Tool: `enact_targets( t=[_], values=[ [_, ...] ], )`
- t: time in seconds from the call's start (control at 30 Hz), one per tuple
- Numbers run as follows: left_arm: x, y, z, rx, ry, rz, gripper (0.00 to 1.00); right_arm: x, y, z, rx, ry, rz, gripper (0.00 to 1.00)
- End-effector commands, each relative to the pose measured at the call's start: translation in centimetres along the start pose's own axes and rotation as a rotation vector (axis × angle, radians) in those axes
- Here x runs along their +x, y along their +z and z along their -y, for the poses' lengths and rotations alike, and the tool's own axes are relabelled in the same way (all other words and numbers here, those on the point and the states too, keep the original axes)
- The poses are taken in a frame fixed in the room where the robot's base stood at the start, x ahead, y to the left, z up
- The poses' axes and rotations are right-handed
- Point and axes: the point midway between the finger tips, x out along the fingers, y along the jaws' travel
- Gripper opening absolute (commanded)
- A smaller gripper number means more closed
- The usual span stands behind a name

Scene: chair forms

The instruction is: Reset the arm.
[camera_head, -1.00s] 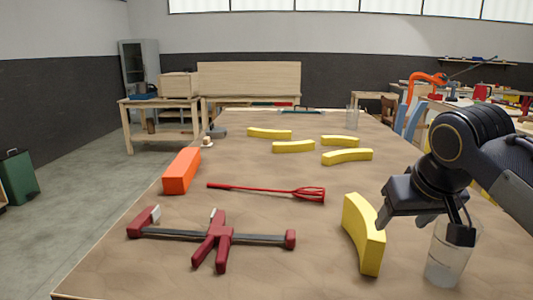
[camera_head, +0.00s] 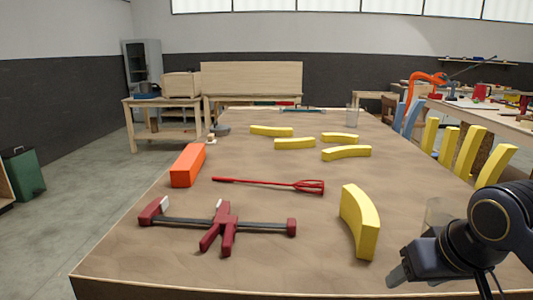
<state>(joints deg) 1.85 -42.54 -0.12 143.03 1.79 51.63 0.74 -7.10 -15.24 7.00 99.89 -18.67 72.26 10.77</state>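My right arm comes in at the lower right, and its gripper (camera_head: 440,283) hangs at the table's near right edge. Its fingers are partly cut off by the frame, so I cannot tell how far apart they are. A clear glass (camera_head: 436,214) stands on the table behind it, partly hidden by the arm. A curved yellow piece (camera_head: 360,222) stands on edge to the left of the gripper, apart from it. My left gripper is not in view.
On the brown table (camera_head: 130,262) lie a red clamp (camera_head: 225,228), a red whisk-like tool (camera_head: 265,184), an orange block (camera_head: 188,166) and several flat yellow curved pieces (camera_head: 346,153). Yellow chair slats (camera_head: 469,151) stand beyond the right edge.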

Motion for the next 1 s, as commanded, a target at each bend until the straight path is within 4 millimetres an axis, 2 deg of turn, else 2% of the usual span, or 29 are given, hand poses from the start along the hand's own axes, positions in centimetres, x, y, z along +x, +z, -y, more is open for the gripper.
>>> enact_targets(
  t=[0.03,0.17,0.4,0.63,0.7,1.0],
  values=[
    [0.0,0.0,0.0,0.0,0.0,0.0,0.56,0.5,1.6,-0.1,0.009,-0.013,0.003,0.6],
    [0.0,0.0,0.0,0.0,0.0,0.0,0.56,2.2,5.8,0.1,0.041,-0.066,0.01,0.6],
    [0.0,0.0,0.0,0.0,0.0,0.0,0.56,5.8,13.8,1.4,0.132,-0.169,0.003,0.6],
    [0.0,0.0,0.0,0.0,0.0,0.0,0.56,9.0,19.8,3.4,0.227,-0.246,-0.016,0.6],
    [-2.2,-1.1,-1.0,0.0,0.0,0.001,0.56,6.4,18.0,3.5,0.22,-0.244,-0.016,0.6],
    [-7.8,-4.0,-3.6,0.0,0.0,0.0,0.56,0.4,14.9,3.9,0.217,-0.243,-0.014,0.6]
  ],
)
